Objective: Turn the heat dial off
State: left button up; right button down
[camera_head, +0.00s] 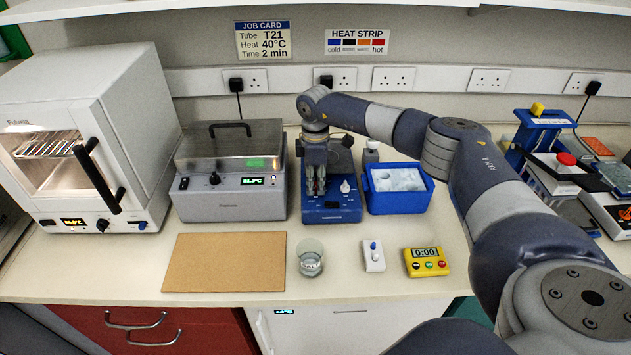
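My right gripper (316,187) points down over a small blue bench unit (332,212), in front of its back part. Its fingers are close together, and I cannot tell whether they touch the unit or hold anything. A white knob (345,187) stands on the unit just right of the fingers, apart from them. Other dials show: a black knob (214,179) on the grey lidded bath (229,201), and a black knob (102,226) on the white oven (92,140). I cannot tell which is the heat dial. My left gripper is out of view.
A blue ice box (399,204) stands close right of the unit. In front are a brown board (224,262), a glass beaker (310,262), a small white switch box (373,256) and a yellow timer (427,262) reading 0:00. My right arm spans the right side.

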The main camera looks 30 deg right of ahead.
jog(key=shift+r, duration=0.1)
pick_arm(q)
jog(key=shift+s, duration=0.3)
